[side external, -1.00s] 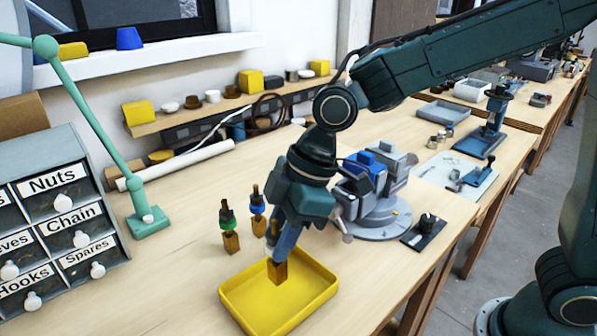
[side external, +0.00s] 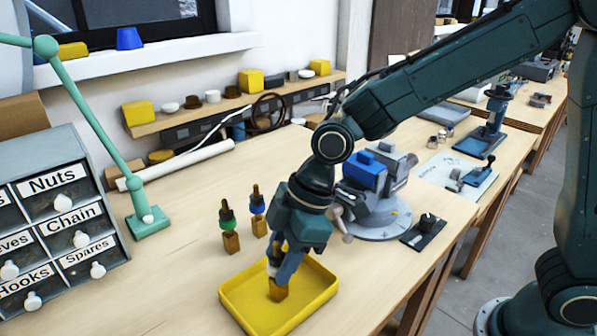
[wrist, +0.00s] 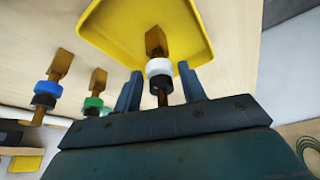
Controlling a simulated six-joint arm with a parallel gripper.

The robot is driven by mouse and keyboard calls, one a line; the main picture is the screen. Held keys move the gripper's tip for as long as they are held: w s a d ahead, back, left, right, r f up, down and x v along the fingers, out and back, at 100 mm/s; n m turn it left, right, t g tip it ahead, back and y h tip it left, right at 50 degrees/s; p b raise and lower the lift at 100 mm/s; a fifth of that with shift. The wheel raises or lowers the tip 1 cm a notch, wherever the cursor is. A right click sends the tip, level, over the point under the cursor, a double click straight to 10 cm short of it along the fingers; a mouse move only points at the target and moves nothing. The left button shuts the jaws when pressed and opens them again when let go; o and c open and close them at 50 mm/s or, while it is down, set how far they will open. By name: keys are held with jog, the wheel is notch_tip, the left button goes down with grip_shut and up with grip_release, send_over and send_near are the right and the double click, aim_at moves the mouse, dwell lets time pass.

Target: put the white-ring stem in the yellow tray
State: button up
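The white-ring stem (side external: 277,291) has a brown block end, a white ring and a black ring. It appears upright on the floor of the yellow tray (side external: 232,298). In the wrist view the stem (wrist: 158,68) lies between the fingers of my gripper (wrist: 161,88), with a narrow gap on each side. My gripper (side external: 283,265) is open around it, low over the tray. The fingers partly hide the stem's upper part in the side view.
A green-ring stem (side external: 229,228) and a blue-ring stem (side external: 258,212) stand on the bench behind the tray. A blue-and-grey vise (side external: 375,180) stands right of my gripper. The drawer cabinet (side external: 55,215) is at left; bench between is clear.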

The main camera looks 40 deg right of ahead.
jog(key=shift+o, duration=0.6)
jog(key=shift+r, duration=0.1)
jog(key=shift+r, duration=0.15)
jog(key=v, duration=1.1)
jog(key=shift+d+r, duration=0.25)
jog(key=shift+r, duration=0.1)
jog(key=shift+s+d, duration=0.1)
jog(key=s+d+m+t+h, duration=0.3)
jog(key=s+d+m, duration=1)
jog(key=d, duration=0.6)
jog(key=shift+s+t+h, duration=0.4)
jog(key=shift+s+h, duration=0.1)
jog(key=shift+s, duration=0.55)
